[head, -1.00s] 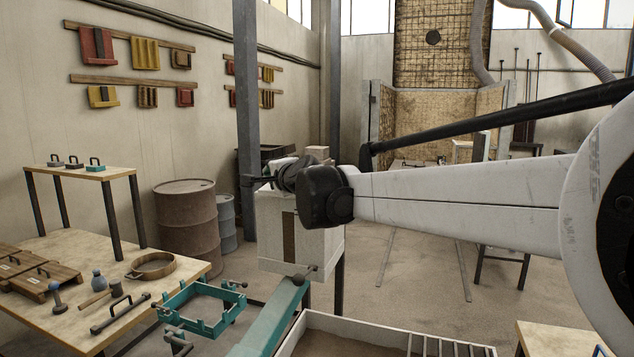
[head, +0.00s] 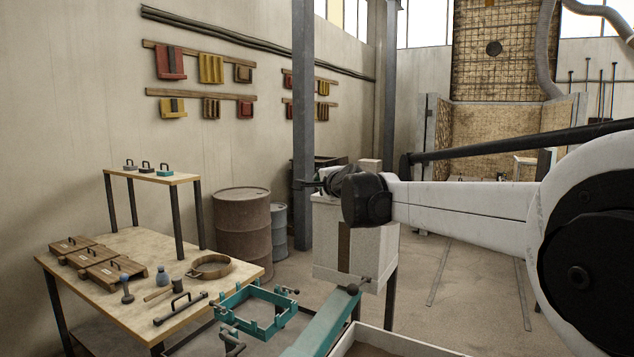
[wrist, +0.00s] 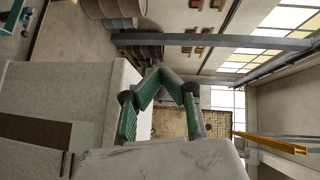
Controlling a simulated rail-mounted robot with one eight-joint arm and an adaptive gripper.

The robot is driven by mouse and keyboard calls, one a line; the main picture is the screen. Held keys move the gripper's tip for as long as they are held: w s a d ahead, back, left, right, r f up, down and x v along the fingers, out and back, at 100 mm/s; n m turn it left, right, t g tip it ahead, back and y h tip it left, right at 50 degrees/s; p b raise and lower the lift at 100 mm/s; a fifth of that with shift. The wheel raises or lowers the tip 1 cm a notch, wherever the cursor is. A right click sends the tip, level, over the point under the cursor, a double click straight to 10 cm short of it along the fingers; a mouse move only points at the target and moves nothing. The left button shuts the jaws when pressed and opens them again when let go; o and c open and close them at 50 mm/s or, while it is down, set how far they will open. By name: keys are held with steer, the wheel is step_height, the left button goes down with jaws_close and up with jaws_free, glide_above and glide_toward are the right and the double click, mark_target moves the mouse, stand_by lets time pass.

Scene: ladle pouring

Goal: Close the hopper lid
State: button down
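A pale grey box with a dark vertical strip, likely the hopper (head: 378,243), stands in the middle of the head view. My arm crosses above it and hides its top, so I cannot make out a lid in that view. My gripper (head: 314,184) points left, just above the box's upper left edge. In the wrist view, my gripper (wrist: 168,78) shows green inner links and dark joints; whether its tips meet is unclear. The hopper (wrist: 55,90) fills the left there. A pale grey slab (wrist: 165,160) covers the bottom; I cannot tell whether it is the lid.
A wooden table (head: 130,240) at left carries wooden boxes, a ring and tools. A teal frame (head: 258,308) and a teal beam (head: 325,325) lie in front of the hopper. A grey post (head: 303,90) and a rusty drum (head: 241,225) stand behind. The floor to the right looks clear.

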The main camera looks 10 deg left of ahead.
steer(key=shift+d, duration=0.1)
steer(key=shift+s+a+r+b, duration=0.9)
steer(key=shift+s+a, duration=0.85)
steer(key=shift+s, duration=4.5)
steer(key=s+d+f+n+g+h, duration=0.15)
steer(key=s+d+f, duration=0.25)
steer(key=d, duration=0.5)
steer(key=s+d+f+n+h+b, duration=0.1)
steer(key=s+d+f+h, duration=0.15)
steer(key=s+d, duration=0.45)
steer(key=s+d+f+n+g+h, duration=0.15)
steer(key=d+f, duration=0.25)
steer(key=d, duration=0.7)
steer(key=s+d+f+n+g+h+b, duration=0.1)
steer(key=s+d+f+n+g, duration=0.1)
steer(key=s+d+f, duration=0.6)
steer(key=s+d+f+n+g+h+b, duration=0.1)
steer(key=s+d+f+n, duration=0.3)
steer(key=s+d+f, duration=0.4)
steer(key=s+f+h, duration=0.1)
steer(key=s+f, duration=0.5)
steer(key=s, duration=0.3)
steer(key=shift+s+d+g, duration=0.3)
steer(key=shift+d+g, duration=0.1)
